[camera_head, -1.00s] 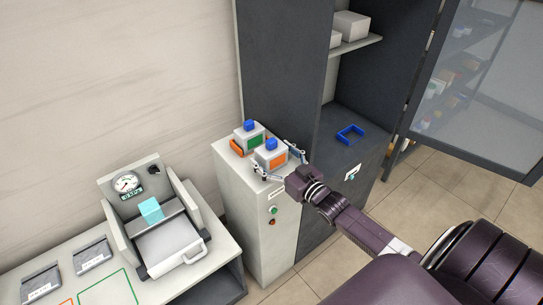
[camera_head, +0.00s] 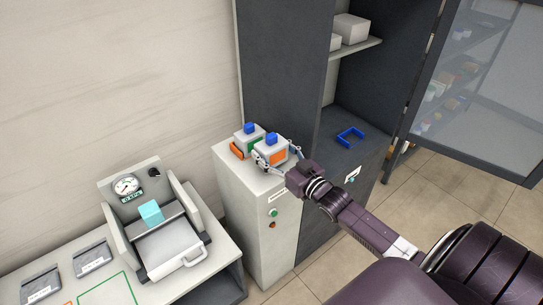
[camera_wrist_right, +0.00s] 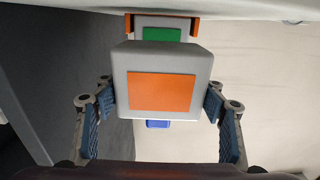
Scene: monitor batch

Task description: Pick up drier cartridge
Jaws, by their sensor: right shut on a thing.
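A white box-shaped cartridge with an orange label and a blue cap (camera_head: 270,151) is over the top of the light cabinet (camera_head: 232,165). My right gripper (camera_head: 276,157) is shut on it, with one finger on each side. In the right wrist view the cartridge (camera_wrist_right: 163,62) sits between the two finger pads, its orange label facing the camera. A second white cartridge, with a green label and blue cap (camera_head: 249,129), stands just behind it in an orange holder (camera_head: 236,150). The underside of the held cartridge is hidden. My left gripper is not in view.
A tall dark cabinet (camera_head: 283,70) rises right behind the cartridges. A blue bracket (camera_head: 350,137) lies on its lower surface to the right. A glass door (camera_head: 475,85) stands open at the far right. A gauge station (camera_head: 150,235) with a cyan block (camera_head: 151,212) is at lower left.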

